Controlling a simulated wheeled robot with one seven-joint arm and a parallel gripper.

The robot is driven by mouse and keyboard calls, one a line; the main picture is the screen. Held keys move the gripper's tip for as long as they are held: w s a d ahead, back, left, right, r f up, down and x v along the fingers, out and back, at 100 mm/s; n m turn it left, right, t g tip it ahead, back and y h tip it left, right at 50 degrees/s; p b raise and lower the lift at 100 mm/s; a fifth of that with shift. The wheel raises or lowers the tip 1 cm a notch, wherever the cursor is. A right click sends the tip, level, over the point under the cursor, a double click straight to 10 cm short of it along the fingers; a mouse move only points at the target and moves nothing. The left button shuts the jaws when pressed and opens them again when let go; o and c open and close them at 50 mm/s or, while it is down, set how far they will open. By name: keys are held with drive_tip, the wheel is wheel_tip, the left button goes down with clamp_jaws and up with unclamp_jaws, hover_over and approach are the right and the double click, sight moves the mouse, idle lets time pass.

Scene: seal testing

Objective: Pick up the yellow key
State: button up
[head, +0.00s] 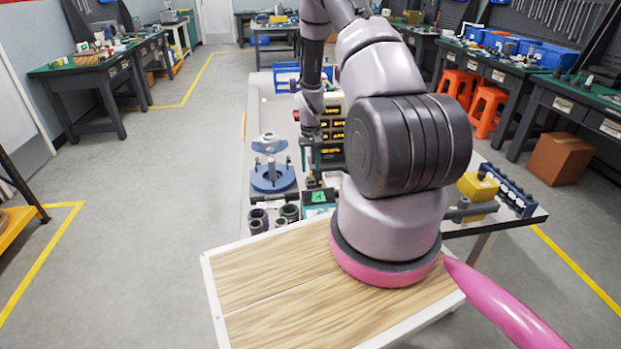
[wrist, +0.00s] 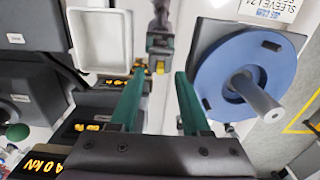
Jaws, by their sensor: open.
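My gripper (wrist: 158,82) is open, its two green fingers apart with nothing held between them. In the wrist view a small dark grey fixture (wrist: 158,42) with small yellow parts (wrist: 160,67) shows beyond and between the fingertips, apart from them. I cannot tell whether one of these yellow parts is the yellow key. In the head view my gripper is mostly hidden among the bench items, and no key shape is clear.
A blue round base (wrist: 235,75) with a grey post stands close to the right finger; it is also in the head view (head: 272,180). A white tray (wrist: 101,40) is at left. A yellow block (head: 478,188) and dark cylinders (head: 259,218) stand on the bench.

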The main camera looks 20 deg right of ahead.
sight(310, 177)
wheel_tip(310, 177, down, 2)
drive_tip(key=shift+f, duration=0.15)
clamp_jaws()
